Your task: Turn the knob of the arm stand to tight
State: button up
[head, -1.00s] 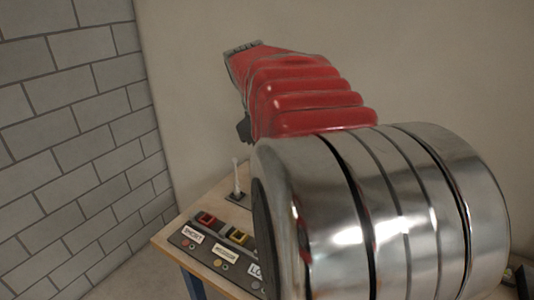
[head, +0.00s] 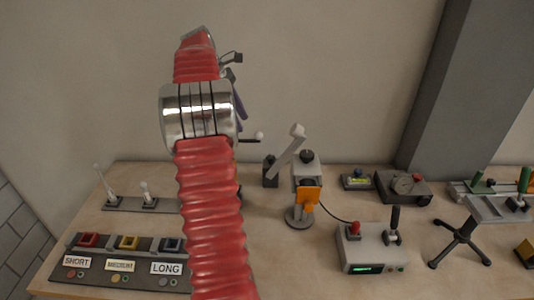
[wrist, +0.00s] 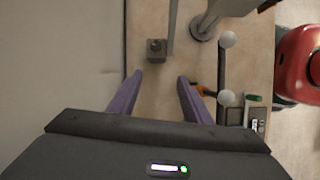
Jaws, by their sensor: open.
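A stand with a round grey base (head: 299,217) is on the bench, carrying a pale upright, a black knob (head: 307,156) on top and an orange part (head: 307,197) in front. I cannot tell the knob's setting. Left of it, a pale bar (head: 291,146) slants up from a dark block (head: 270,172). In the wrist view, the round base (wrist: 203,28) and the block (wrist: 157,48) lie beyond my gripper (wrist: 160,78). Its purple fingers are apart with nothing between them. In the head view, my gripper is partly hidden by my arm, high above the back of the bench.
White-ball-ended rods (wrist: 227,40) stand right of the fingers in the wrist view. A grey box with levers (head: 370,248), a gauge box (head: 403,187) and a black tripod (head: 459,240) are to the right. A button panel (head: 120,262) is front left.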

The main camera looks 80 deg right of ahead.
aim_at(270, 157)
jog(key=shift+y, duration=0.4)
jog(key=s+d+f, duration=0.2)
jog(key=s, duration=0.1)
jog(key=shift+s+d+f, duration=0.1)
jog(key=shift+s+d, duration=0.15)
jog(key=shift+d, duration=0.15)
jog(key=shift+f, duration=0.1)
jog(key=x, duration=1.3)
jog(key=shift+s+f, duration=0.15)
jog(key=shift+f, duration=0.05)
jog(key=c, duration=1.1)
